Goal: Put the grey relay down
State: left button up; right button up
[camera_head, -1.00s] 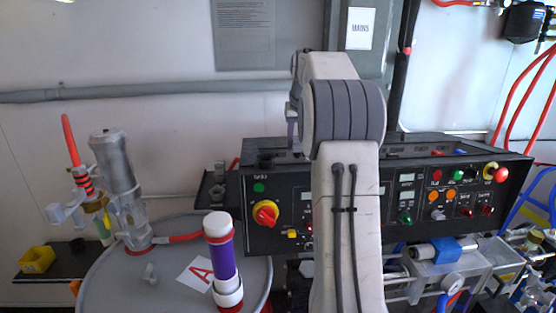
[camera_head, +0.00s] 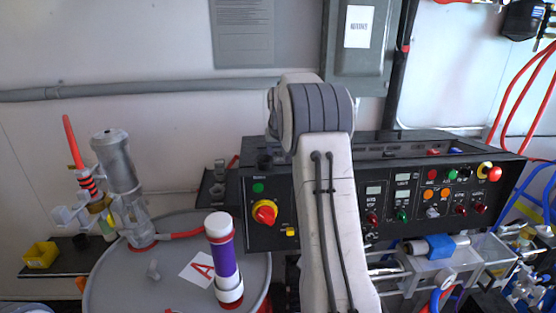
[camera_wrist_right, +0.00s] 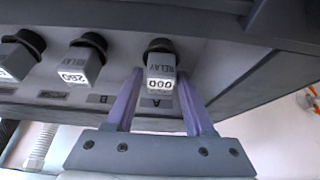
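A grey relay (camera_wrist_right: 161,75) with a white "000" label shows in the right wrist view, its black round end against a dark panel face. My right gripper (camera_wrist_right: 161,78) has its two purple-grey fingers on either side of this relay. Narrow gaps show between the fingers and the relay, so the gripper looks open around it. A letter "A" is marked on the panel between the fingers. In the head view my right arm hides its own gripper and this relay. My left gripper is not in view.
Another relay (camera_wrist_right: 79,68) labelled "280" and a further one (camera_wrist_right: 18,58) sit in a row to the left. In the head view, a black control panel (camera_head: 340,235) stands behind my right arm. A purple cylinder (camera_head: 223,262) stands on a round grey top (camera_head: 120,285) at left.

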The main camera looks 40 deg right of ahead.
jog(key=shift+o, duration=0.2)
jog(key=shift+r, duration=0.25)
jog(key=b+v, duration=0.2)
jog(key=v, duration=0.9)
jog(key=shift+r, duration=0.25)
jog(key=shift+a, duration=0.15)
